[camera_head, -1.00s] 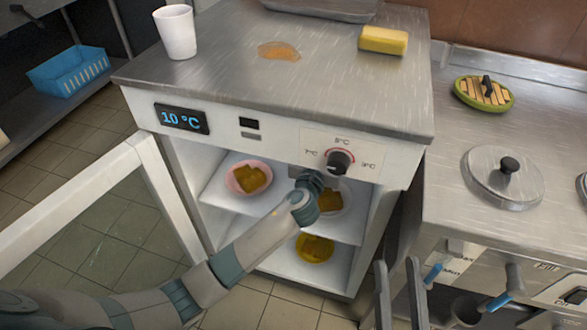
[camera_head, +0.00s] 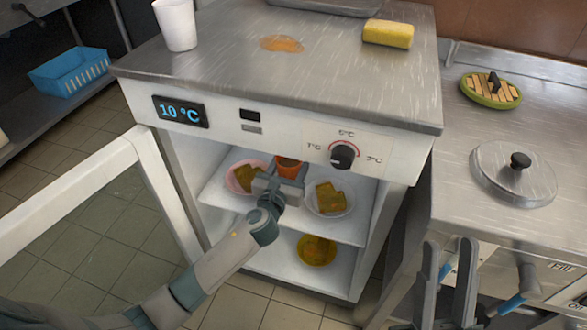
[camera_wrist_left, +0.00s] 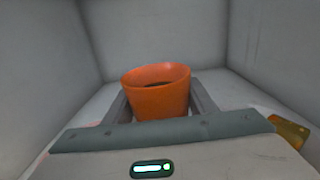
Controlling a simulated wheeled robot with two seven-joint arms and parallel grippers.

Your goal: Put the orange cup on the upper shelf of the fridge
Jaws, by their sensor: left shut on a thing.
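The orange cup (camera_head: 288,165) is inside the open fridge (camera_head: 212,202), at the upper shelf (camera_head: 300,223), between two plates of food. My left gripper (camera_head: 287,178) reaches in from the front and is shut on the cup. In the left wrist view the cup (camera_wrist_left: 157,92) is upright between the two fingers (camera_wrist_left: 158,108), with something dark inside. I cannot tell whether its base touches the shelf. My right gripper (camera_head: 445,275) is at the lower right, outside the fridge, its two fingers apart and nothing between them.
A pink plate (camera_head: 238,180) is left of the cup and a pale plate (camera_head: 330,198) right of it. A yellow bowl (camera_head: 316,250) sits on the lower level. The fridge door (camera_head: 80,200) stands open at left. A white cup (camera_head: 176,25) and yellow sponge (camera_head: 388,34) are on top.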

